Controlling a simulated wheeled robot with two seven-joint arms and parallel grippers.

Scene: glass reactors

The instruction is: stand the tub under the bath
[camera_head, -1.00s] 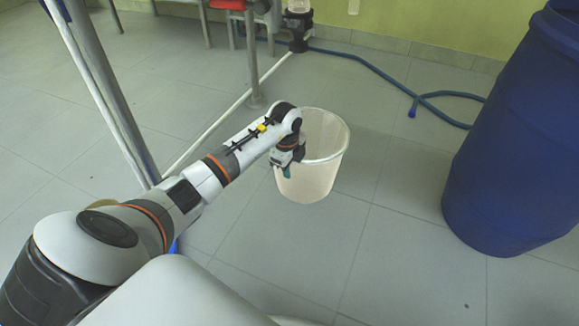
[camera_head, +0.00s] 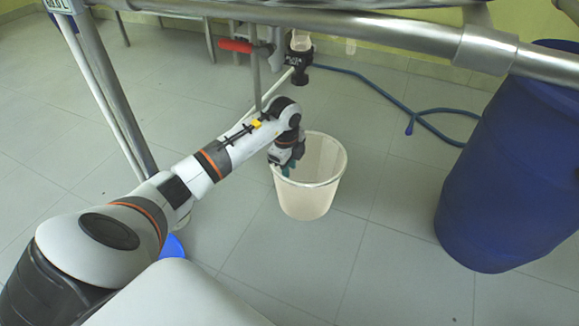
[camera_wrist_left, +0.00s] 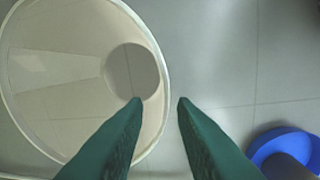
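The tub, a cream bucket with a pale rim (camera_head: 318,195), stands upright on the tiled floor in the head view. My left gripper (camera_head: 286,170) is at the left side of its rim. In the left wrist view, the green fingers (camera_wrist_left: 160,98) are apart, one over the tub's mouth and one outside it, with the tub's rim (camera_wrist_left: 167,75) passing between them. I see no contact between fingers and rim. A round grey patch shows inside the tub. I cannot make out the bath for certain. My right gripper is not in view.
Metal frame pipes (camera_head: 400,35) cross the top. A black fitting (camera_head: 298,60) hangs behind the tub. A blue barrel (camera_head: 510,170) stands right, with a blue hose (camera_head: 380,92) behind. A blue round piece (camera_head: 173,246) lies left of the tub. The floor in front is clear.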

